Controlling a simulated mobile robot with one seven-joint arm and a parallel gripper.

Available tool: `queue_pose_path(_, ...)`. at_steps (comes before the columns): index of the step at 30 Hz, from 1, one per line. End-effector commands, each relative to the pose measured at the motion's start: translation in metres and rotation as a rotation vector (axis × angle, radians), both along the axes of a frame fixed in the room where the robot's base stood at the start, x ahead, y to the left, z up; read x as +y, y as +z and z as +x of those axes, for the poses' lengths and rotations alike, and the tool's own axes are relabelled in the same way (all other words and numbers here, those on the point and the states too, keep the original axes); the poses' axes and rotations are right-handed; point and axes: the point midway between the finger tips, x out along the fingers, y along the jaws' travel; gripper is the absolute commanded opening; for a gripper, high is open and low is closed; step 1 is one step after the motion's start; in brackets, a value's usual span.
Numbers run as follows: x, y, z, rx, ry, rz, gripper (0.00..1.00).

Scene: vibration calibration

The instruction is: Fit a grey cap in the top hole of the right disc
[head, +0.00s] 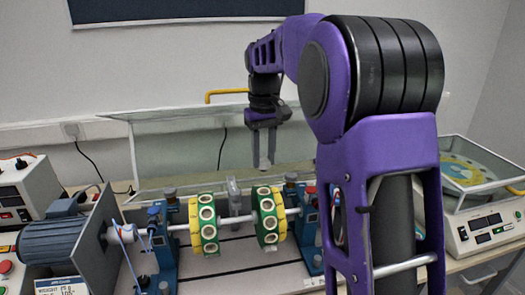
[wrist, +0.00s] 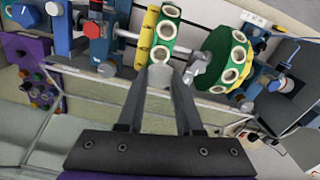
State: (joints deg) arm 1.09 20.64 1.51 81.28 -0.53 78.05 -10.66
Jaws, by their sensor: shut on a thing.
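The right disc (head: 268,215) is green and yellow, with cream-ringed holes around its rim, and sits on a horizontal shaft. My gripper (head: 264,148) points down above it, shut on a small light grey cap (head: 264,163). The cap is clear of the disc in the head view. In the wrist view the cap (wrist: 158,76) shows between the fingertips of my gripper (wrist: 160,82), with the right disc (wrist: 160,35) just beyond. The left disc (head: 203,222) is similar and also shows in the wrist view (wrist: 228,58).
A grey post (head: 233,193) stands between the discs. Blue bearing stands (head: 163,245) hold the shaft. A motor (head: 58,240) is at left. A clear guard (head: 185,140) stands open behind. A scale (head: 485,228) stands at right.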

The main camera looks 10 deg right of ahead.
Motion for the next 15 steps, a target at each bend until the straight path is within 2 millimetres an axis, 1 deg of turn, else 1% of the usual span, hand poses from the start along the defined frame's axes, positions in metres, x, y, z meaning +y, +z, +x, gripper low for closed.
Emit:
queue_pose_path(9,0.0,-0.034,0.0,0.002,-0.001,0.0,0.0)
queue_pose_path(15,0.0,-0.047,0.0,0.001,-0.001,0.0,0.0)
